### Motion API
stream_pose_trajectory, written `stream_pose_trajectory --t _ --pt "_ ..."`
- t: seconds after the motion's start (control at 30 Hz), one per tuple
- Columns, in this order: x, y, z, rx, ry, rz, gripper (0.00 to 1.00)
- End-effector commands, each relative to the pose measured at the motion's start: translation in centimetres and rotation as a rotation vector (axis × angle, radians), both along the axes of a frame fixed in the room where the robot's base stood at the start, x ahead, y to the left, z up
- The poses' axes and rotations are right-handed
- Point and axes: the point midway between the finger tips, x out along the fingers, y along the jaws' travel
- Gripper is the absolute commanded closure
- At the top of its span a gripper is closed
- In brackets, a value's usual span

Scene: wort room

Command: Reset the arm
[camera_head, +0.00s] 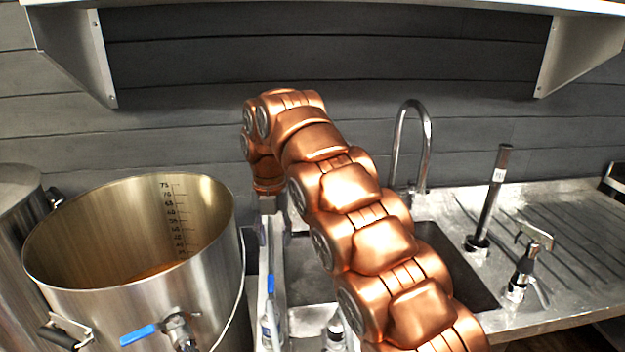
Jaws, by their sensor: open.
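My copper-coloured arm rises from the bottom right, arches over the sink and bends down at its far end. My gripper (270,222) hangs below that bend, between the large steel pot and the sink. It is small and partly lost against the grey counter edge, so its fingertips are hard to make out. It is open, and I see nothing held in it.
A large steel pot (120,300) with a volume scale and blue-handled tap stands at left. The sink (452,262) has a curved faucet (428,140). A dark upright tube (492,195) and small tap (525,265) stand on the drainboard (570,240). A shelf bracket (75,50) overhangs.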

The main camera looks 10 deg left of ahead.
Motion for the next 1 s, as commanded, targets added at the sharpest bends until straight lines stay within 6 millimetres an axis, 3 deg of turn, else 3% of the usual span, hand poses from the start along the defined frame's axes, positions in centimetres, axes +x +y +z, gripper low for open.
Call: stream_pose_trajectory --t 0.27,0.53,0.77,1.0 --pt "-1.5 -7.9 2.1 -0.029 0.002 -0.514 0.57" --pt "-4.7 -15.3 3.1 -0.052 0.000 -1.022 0.57" --pt "-8.9 -20.9 3.2 -0.076 0.002 -1.444 0.57" --pt "-14.3 -25.8 2.5 -0.102 0.003 -1.873 0.57"
